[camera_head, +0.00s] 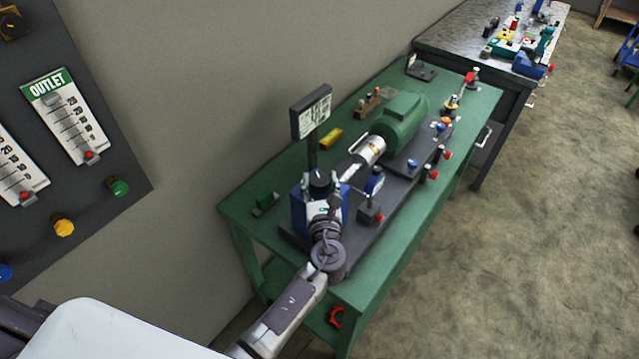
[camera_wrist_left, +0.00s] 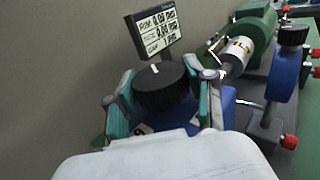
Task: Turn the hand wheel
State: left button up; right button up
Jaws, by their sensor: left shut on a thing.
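The hand wheel looks like a round black knob with a white mark on top. It sits on top of a blue unit (camera_head: 299,208) at the near end of the green bench. In the head view the hand wheel (camera_head: 320,178) shows just beyond my left wrist. In the left wrist view the hand wheel (camera_wrist_left: 160,86) sits between the two fingers of my left gripper (camera_wrist_left: 157,90), one on each side. My left gripper (camera_head: 320,184) is shut on it, and my wrist hides much of the blue unit. My right gripper is not in view.
A display sign (camera_head: 311,112) on a post stands just behind the blue unit. A green motor (camera_head: 399,124), a gauge (camera_head: 374,186) and red knobs stand along the green bench (camera_head: 466,110). A wall panel (camera_head: 112,150) is at the left. Open floor (camera_head: 530,240) lies right.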

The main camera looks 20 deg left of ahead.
aim_at(323, 189)
pick_arm(q)
jog(key=shift+n+g+y+b, duration=0.5)
jog(key=shift+n+y, duration=0.3)
jog(key=shift+y, duration=0.3)
jog(key=o, duration=1.2)
jog(key=shift+c, duration=0.2)
jog(key=v, duration=0.7)
jog(key=shift+s+d, duration=0.15)
jog(key=shift+d, duration=0.1)
